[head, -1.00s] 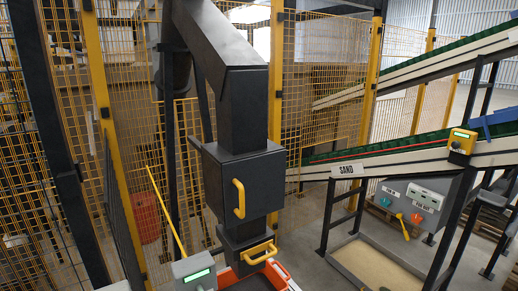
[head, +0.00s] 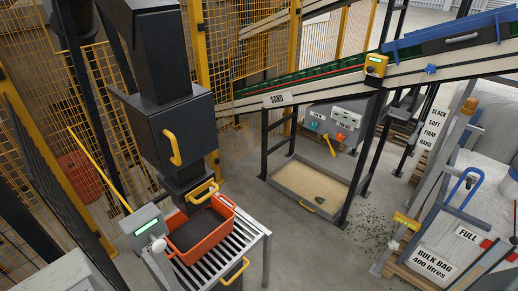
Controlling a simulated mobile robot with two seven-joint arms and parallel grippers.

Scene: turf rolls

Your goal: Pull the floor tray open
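The floor tray (head: 286,192) lies on the concrete under the sand conveyor, at the middle right of the head view. It is a shallow grey tray with a layer of pale sand (head: 308,184) in it. A small dark green lump (head: 319,199) lies on the sand near its front right corner. Neither of my grippers is in view.
Black conveyor legs (head: 362,160) stand beside the tray. An orange crate (head: 185,250) holding dark material rests on a roller table (head: 252,236) to its left. Dark crumbs (head: 372,230) and a bulk bag stand (head: 445,215) are to its right. Floor before the tray is clear.

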